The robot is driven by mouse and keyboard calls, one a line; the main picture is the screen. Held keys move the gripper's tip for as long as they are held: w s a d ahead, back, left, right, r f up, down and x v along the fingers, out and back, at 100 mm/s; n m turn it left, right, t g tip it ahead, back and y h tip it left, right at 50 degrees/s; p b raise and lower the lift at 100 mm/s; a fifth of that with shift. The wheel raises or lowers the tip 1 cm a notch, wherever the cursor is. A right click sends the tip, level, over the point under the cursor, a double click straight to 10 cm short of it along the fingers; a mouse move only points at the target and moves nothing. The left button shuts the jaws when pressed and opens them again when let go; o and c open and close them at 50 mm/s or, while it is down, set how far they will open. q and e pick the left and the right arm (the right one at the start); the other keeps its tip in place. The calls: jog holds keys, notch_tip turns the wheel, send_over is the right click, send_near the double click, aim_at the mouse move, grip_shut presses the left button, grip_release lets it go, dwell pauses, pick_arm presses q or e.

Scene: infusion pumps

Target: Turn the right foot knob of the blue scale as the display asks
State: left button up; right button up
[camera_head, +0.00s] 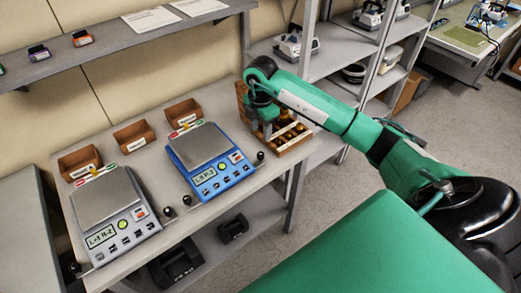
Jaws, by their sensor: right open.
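The blue scale (236,178) stands on the bench with a grey weighing plate and a small lit display (206,177). The display text is too small to read surely; it seems to show an L and an R value. Its dark right foot knob (260,156) sticks out at the front right corner. Another dark foot knob (187,200) is at its front left. My right gripper (267,131) points down at the wooden rack, behind and slightly right of the right knob, apart from it. It is open; its fingertips are small and partly unclear. My left gripper is out of view.
A wooden rack (290,145) with dark slots stands right of the blue scale. A grey scale (120,226) with its own knobs stands to the left. Small brown bins (134,137) line the wall. A shelf (125,48) hangs above the bench.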

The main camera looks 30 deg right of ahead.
aim_at(261, 154)
notch_tip(261, 154, down, 10)
jog(key=p, duration=0.2)
jog(key=shift+r+p, duration=0.2)
jog(key=shift+p, duration=0.1)
jog(key=shift+f, duration=0.65)
jog(key=c, duration=1)
